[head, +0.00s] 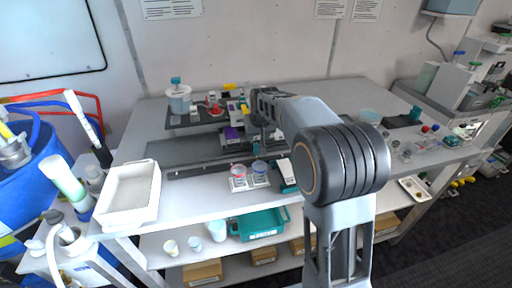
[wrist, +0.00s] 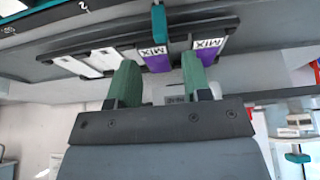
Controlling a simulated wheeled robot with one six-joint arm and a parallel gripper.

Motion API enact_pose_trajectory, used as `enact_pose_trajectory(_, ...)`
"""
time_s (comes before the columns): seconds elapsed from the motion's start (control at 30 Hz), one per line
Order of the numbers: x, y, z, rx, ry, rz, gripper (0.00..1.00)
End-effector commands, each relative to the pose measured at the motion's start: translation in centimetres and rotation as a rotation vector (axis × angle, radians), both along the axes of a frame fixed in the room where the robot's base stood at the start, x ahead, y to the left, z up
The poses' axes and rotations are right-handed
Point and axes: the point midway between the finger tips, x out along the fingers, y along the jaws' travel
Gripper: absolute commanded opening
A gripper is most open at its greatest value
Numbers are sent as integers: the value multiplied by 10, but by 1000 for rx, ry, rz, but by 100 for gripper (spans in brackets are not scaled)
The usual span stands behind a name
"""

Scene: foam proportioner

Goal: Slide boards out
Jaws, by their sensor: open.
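In the wrist view, two boards with purple ends and white MIX labels, one (wrist: 155,58) left of centre and one (wrist: 207,50) to the right, sit in a dark rack (wrist: 110,40). Their lettering is upside down. Two plain white pieces (wrist: 102,60) are beside them. My gripper (wrist: 160,78) is open, with its green fingers spread apart and nothing visibly held between them. The fingertips overlap the boards' near ends in this view; contact cannot be told. In the head view a purple end (head: 232,132) shows left of my gripper (head: 257,138); my arm hides part of the rack.
A teal upright piece (wrist: 159,25) is by the rack. Bare bench top (head: 195,205) lies at front centre-left.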

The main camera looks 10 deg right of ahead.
Motion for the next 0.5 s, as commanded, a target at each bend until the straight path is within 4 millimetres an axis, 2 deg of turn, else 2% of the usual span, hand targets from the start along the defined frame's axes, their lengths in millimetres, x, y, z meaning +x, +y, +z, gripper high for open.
enact_pose_trajectory(0.2, 15, 0, -39, 0, 5, 0, 45)
enact_pose_trajectory(0.5, 29, 0, -69, 0, 1, 0, 45)
